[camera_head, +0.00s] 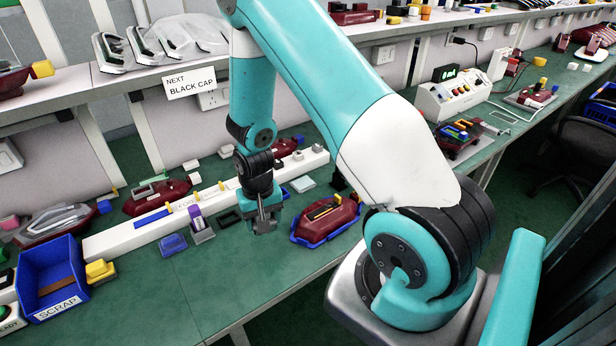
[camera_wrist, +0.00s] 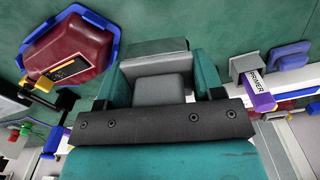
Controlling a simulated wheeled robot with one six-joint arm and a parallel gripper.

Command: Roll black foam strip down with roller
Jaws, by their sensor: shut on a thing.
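A dark red lamp (camera_head: 345,215) lies in a blue cradle (camera_head: 312,243) on the green bench, just right of my gripper. The black strip (camera_head: 320,209) is on its upper face, with small yellow pieces beside it. In the wrist view the lamp (camera_wrist: 84,42) is at the upper left, its black strip (camera_wrist: 66,72) partly in view. My gripper (camera_head: 264,222) is low over the bench, left of the lamp and apart from it. It is shut on a grey piece (camera_wrist: 155,88), which seems to be the roller. Its rolling end cannot be made out.
A purple primer bottle (camera_wrist: 258,92) stands in a grey holder near the white rail (camera_head: 120,238). A blue scrap bin (camera_head: 52,283) is at the left. More lamps (camera_head: 155,195) lie behind the rail. The bench front, left of my gripper, is clear.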

